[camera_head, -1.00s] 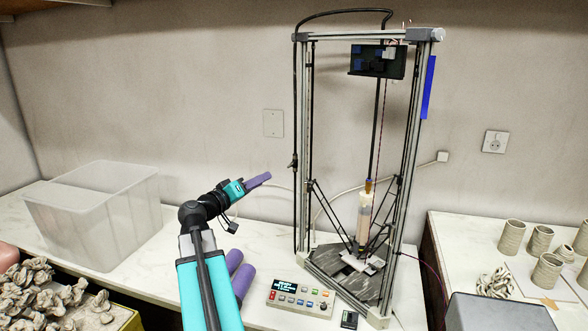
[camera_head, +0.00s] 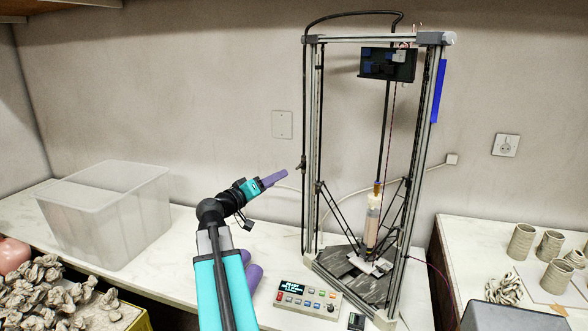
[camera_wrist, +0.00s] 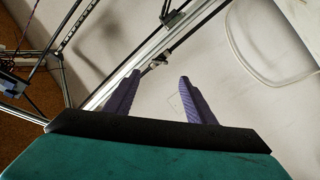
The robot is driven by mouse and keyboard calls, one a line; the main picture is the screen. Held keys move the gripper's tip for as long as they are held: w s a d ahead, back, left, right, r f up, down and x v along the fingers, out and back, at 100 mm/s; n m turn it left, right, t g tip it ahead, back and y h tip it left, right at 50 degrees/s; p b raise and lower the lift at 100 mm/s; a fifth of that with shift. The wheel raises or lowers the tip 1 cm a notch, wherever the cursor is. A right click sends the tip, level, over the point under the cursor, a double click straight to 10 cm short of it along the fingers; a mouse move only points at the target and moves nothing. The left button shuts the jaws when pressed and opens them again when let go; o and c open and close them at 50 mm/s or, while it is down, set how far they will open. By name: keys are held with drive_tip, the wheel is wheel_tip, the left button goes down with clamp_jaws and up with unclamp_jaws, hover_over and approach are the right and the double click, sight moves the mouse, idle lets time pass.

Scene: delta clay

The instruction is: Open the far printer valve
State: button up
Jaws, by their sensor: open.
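The delta clay printer (camera_head: 437,150) stands on the white counter, with a clay-filled tube (camera_head: 372,222) inside its frame. A small fitting that looks like the valve (camera_head: 300,164) sits on the outer side of its left post, on the black hose line. My gripper (camera_head: 283,174) is just left of this valve, at about its height, pointing right toward it. In the wrist view the two purple fingers (camera_wrist: 159,76) are apart with nothing between them. The valve (camera_wrist: 158,62) shows just beyond the fingertips, against the metal post. Its handle is too small to read clearly.
A clear plastic bin (camera_head: 105,215) stands left of my arm. A control box (camera_head: 308,298) with buttons lies in front of the printer. Clay cups (camera_head: 521,241) stand on the right counter. A pale cable (camera_head: 430,168) runs along the wall behind.

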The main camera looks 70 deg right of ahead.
sight(298, 167)
drive_tip(key=p+x, duration=0.3)
drive_tip(key=x, duration=0.8)
drive_tip(key=shift+s+d, duration=0.1)
drive_tip(key=shift+d, duration=0.05)
drive_tip(key=c, duration=1)
